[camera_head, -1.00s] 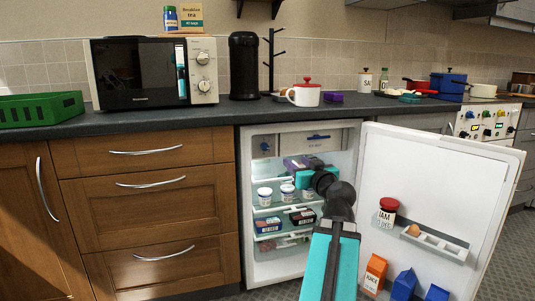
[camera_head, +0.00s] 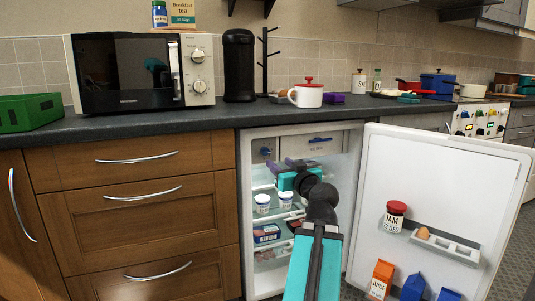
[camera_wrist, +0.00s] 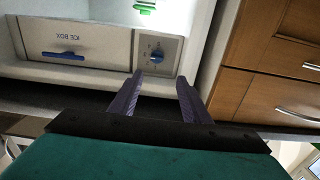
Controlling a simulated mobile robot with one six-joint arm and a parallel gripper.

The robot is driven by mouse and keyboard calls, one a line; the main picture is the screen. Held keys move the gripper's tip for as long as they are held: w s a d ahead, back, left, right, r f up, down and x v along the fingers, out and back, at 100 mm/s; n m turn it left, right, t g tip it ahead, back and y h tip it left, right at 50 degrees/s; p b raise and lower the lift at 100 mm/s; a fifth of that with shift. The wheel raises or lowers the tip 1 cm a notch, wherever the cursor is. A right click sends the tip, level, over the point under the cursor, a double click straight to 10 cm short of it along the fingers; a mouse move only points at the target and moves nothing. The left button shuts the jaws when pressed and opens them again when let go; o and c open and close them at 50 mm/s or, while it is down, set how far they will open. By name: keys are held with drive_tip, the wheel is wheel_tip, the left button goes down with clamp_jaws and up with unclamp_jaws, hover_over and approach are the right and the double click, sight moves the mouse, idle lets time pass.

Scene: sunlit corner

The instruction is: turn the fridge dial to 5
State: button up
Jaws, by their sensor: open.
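The fridge dial (camera_head: 265,151) is a small blue knob on a grey panel at the fridge's upper left in the head view. In the wrist view, which is upside down, the dial (camera_wrist: 157,56) sits on its panel beside the ice box door (camera_wrist: 70,45). In the head view my gripper (camera_head: 280,167) is inside the fridge opening, below and right of the dial.
The fridge door (camera_head: 400,165) stands wide open at right, with a jam jar (camera_head: 394,215) and cartons on it. Shelves below my gripper hold white pots (camera_head: 262,203) and packs. Wooden drawers (camera_head: 140,205) adjoin the fridge at left.

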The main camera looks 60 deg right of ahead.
sight(266, 151)
drive_tip(key=shift+s+d, duration=0.2)
drive_tip(key=shift+d, duration=0.05)
drive_tip(key=shift+r, duration=0.1)
drive_tip(key=p+x, duration=0.3)
drive_tip(key=p, duration=0.2)
drive_tip(key=shift+r+p, duration=0.1)
drive_tip(key=shift+p, duration=0.3)
drive_tip(key=p, duration=0.3)
drive_tip(key=shift+w+d, duration=0.35)
drive_tip(key=shift+w, duration=0.05)
drive_tip(key=w+p, duration=0.1)
drive_tip(key=p, duration=0.4)
drive_tip(key=shift+d+p, duration=0.3)
drive_tip(key=shift+d, duration=0.1)
drive_tip(key=shift+f+b+x, duration=0.1)
drive_tip(key=shift+b+x, duration=0.1)
drive_tip(key=shift+x, duration=1.9)
drive_tip(key=shift+f+b+x, duration=0.15)
drive_tip(key=shift+b+x, duration=0.05)
drive_tip(key=shift+x, duration=1.85)
